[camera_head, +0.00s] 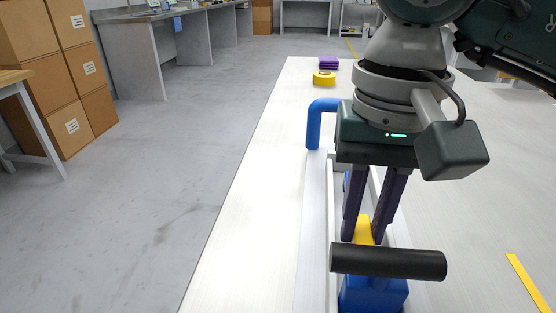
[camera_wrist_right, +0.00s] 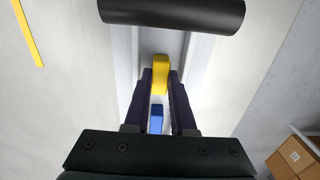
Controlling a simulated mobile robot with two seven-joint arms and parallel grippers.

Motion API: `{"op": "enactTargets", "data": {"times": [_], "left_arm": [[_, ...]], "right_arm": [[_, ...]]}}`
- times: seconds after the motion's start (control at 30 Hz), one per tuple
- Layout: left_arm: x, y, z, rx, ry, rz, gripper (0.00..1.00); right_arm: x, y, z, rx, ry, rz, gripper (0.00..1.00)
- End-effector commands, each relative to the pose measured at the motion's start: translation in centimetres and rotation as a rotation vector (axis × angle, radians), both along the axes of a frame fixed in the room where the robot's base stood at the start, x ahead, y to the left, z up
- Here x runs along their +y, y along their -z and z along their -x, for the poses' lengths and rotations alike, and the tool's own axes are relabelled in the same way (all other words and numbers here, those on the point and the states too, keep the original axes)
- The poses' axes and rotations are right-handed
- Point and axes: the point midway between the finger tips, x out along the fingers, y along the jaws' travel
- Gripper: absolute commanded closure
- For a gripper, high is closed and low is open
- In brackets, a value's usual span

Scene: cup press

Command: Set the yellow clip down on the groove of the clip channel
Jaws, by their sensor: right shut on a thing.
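My right gripper (camera_head: 363,235) comes down from above with its dark fingers closed on the yellow clip (camera_head: 363,228). The clip also shows between the fingertips in the right wrist view (camera_wrist_right: 160,76). The clip channel (camera_head: 318,215) is a long pale trough with raised side walls, running away from me along the table. The clip is over or in the channel, just behind the black cylindrical bar (camera_head: 388,263); I cannot tell whether it touches the groove. The bar hides part of the scene below the clip. My left gripper is not in view.
A blue block (camera_head: 374,294) sits below the black bar. A blue bent handle (camera_head: 314,125) rises at the channel's far end. A blue piece (camera_wrist_right: 156,118) lies in the channel. A yellow roll (camera_head: 324,79) and a purple item (camera_head: 328,63) sit farther back. The white table (camera_head: 245,235) is clear at left.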

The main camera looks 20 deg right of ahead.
Motion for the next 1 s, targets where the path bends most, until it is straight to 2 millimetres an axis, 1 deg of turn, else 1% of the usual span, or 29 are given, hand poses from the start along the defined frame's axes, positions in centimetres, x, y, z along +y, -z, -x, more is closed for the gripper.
{"op": "enactTargets", "data": {"times": [0.1, 0.13, 0.2, 0.23, 0.47, 0.57, 0.6, 0.67, 0.9, 1.0], "left_arm": [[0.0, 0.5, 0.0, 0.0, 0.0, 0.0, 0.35], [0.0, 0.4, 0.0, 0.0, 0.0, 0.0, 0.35], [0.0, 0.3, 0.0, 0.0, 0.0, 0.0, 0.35], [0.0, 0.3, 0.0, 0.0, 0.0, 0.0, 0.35], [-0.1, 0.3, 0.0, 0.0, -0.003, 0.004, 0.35], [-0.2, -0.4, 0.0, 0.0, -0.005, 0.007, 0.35], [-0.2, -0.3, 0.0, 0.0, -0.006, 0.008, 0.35], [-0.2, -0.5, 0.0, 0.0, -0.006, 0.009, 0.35], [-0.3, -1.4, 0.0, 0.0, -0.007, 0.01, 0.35], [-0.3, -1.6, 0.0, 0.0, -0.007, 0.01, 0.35]], "right_arm": [[0.0, 0.4, 0.0, 0.0, -0.001, 0.0, 1.0], [0.0, 0.3, 0.0, 0.0, -0.001, 0.0, 0.75], [0.0, 0.3, 0.0, 0.0, -0.001, 0.0, 0.67], [0.0, 0.3, 0.0, 0.0, -0.001, 0.0, 0.64], [0.0, 0.2, 0.0, 0.0, 0.0, 0.0, 0.64], [0.0, -0.4, 0.0, 0.001, 0.0, -0.001, 0.64], [0.0, -0.8, -0.1, -0.002, -0.001, 0.0, 0.64], [0.0, -1.8, -0.2, -0.006, -0.001, -0.001, 0.64], [0.0, -7.3, -0.2, -0.007, -0.001, 0.0, 0.64], [0.0, -9.3, -0.1, -0.005, 0.0, 0.0, 0.64]]}}
